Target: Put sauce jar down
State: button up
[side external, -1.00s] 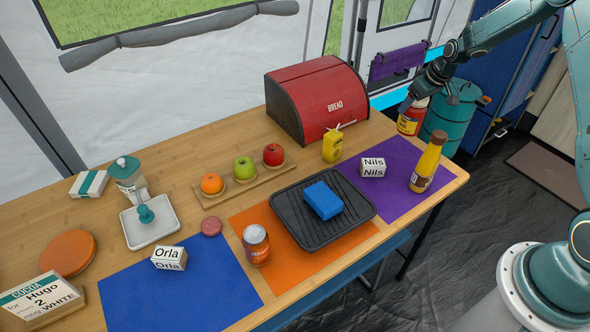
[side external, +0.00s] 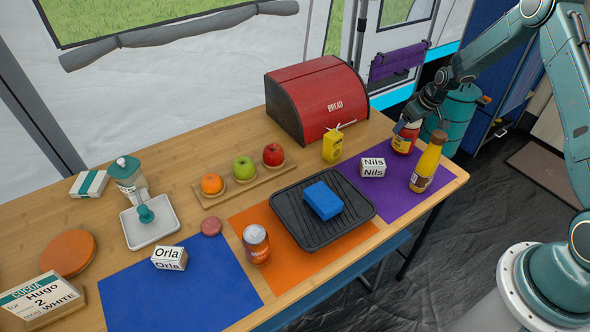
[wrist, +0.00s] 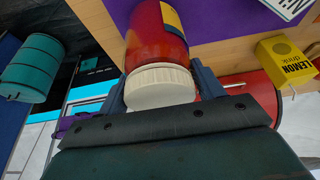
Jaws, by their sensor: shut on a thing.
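The sauce jar (side external: 404,141) is red with a pale lid and a yellow label. It is at the far right corner of the table, at the back edge of the purple mat (side external: 398,209). My gripper (side external: 408,126) is shut on it near the lid. In the wrist view the jar (wrist: 157,38) sits between the two fingers (wrist: 160,88), its white lid towards me.
A yellow bottle (side external: 427,163) with a brown cap stands close in front of the jar. The Nils box (side external: 372,167) and lemon drink carton (side external: 332,147) stand to the left. The red bread bin (side external: 317,102) is behind them. Bare purple mat lies in front of the Nils box.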

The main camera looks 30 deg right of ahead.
jog(key=shift+f, duration=0.15)
jog(key=o, duration=1.4)
jog(key=shift+f, duration=0.1)
jog(key=shift+o, duration=0.2)
jog(key=v, duration=1.2)
